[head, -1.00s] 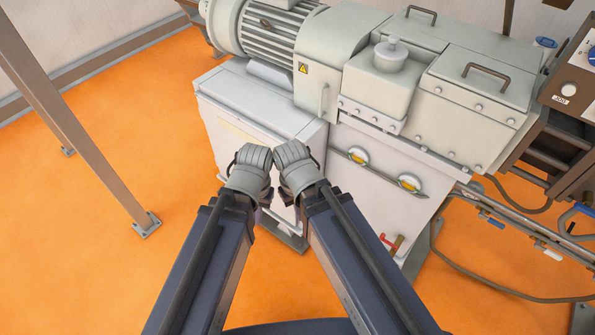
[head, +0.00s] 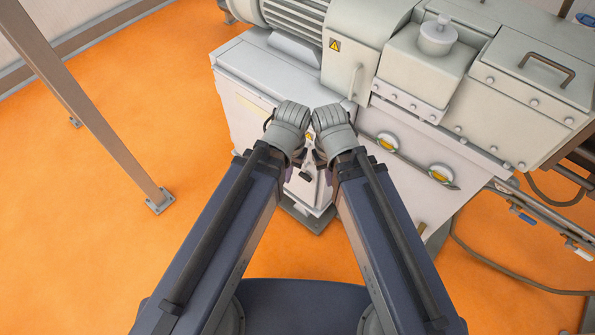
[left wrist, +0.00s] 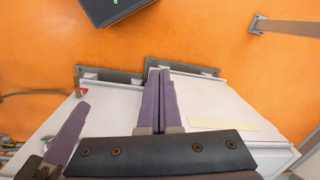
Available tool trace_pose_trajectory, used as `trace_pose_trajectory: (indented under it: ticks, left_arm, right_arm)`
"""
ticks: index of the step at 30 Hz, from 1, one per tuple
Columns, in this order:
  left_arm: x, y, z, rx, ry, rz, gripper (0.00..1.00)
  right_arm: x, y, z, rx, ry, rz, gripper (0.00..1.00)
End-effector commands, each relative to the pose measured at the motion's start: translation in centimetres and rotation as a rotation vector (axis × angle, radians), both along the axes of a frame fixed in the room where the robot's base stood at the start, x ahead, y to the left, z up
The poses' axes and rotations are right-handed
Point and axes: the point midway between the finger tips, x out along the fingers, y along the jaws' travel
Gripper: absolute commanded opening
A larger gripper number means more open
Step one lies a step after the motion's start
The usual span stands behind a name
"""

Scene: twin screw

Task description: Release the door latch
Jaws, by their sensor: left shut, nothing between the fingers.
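A small dark handle (head: 305,176) shows between my two wrists, low on the pale machine cabinet (head: 240,100); I cannot tell whether it is the door latch. Two round yellow-marked fittings (head: 388,142) sit on the front panel to the right, joined by a bar. My left gripper (left wrist: 160,72) is shut and empty in the left wrist view, its purple fingers together over the cabinet. In the head view my wrists hide most of both grippers. One purple finger of my right gripper (left wrist: 70,130) shows at the left wrist view's left; its opening is hidden.
The machine's motor and grey housings (head: 420,60) rise behind the cabinet. A brown post (head: 100,120) stands on the orange floor at left. A cable (head: 500,270) and rails lie at right. A dark box (left wrist: 110,8) shows atop the left wrist view.

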Motion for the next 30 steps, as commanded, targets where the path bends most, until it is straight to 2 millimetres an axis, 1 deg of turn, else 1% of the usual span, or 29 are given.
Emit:
trace_pose_trajectory:
  ticks: [1,2,5,6,8,9,11,15,20,24,27,30]
  left_arm:
    - [0.5,-0.1,-1.9,-0.016,-0.006,-0.007,0.0]
    - [0.9,-0.2,-2.8,-0.028,-0.012,-0.015,0.0]
    - [2.6,-0.6,-6.5,-0.085,-0.042,-0.048,0.0]
    - [3.4,-0.8,-8.0,-0.113,-0.057,-0.064,0.0]
    - [4.7,-1.0,-10.3,-0.152,-0.085,-0.089,0.0]
    - [5.5,-1.1,-11.7,-0.179,-0.104,-0.105,0.0]
    - [6.8,-1.3,-13.7,-0.216,-0.135,-0.128,0.0]
    - [9.8,-1.4,-18.1,-0.294,-0.218,-0.175,0.0]
    - [13.4,-1.1,-22.9,-0.366,-0.327,-0.222,0.0]
    - [16.5,-0.4,-26.8,-0.413,-0.432,-0.254,0.0]
    - [18.6,0.3,-29.1,-0.436,-0.506,-0.272,0.0]
    - [20.4,1.1,-31.0,-0.449,-0.573,-0.285,0.0]
  right_arm:
    - [0.0,0.0,-1.9,0.0,0.0,0.0,0.0]
    - [0.0,0.0,-2.8,0.0,0.0,0.0,0.0]
    - [0.0,0.0,-6.4,0.0,0.0,0.0,0.0]
    - [0.0,0.0,-8.0,-0.001,0.0,0.0,0.0]
    - [0.0,0.0,-10.3,-0.001,0.0,0.0,0.0]
    - [0.0,0.0,-11.7,-0.001,0.0,0.0,0.0]
    - [0.0,0.0,-13.9,-0.001,0.0,0.0,0.0]
    - [0.0,0.0,-18.9,-0.002,-0.001,0.0,0.0]
    - [0.0,0.0,-24.7,-0.002,-0.001,0.001,0.0]
    - [0.0,-0.1,-29.7,-0.003,-0.001,0.001,0.0]
    - [0.0,-0.1,-32.9,-0.003,-0.001,0.001,0.0]
    - [0.0,-0.1,-35.6,-0.003,-0.001,0.001,0.0]
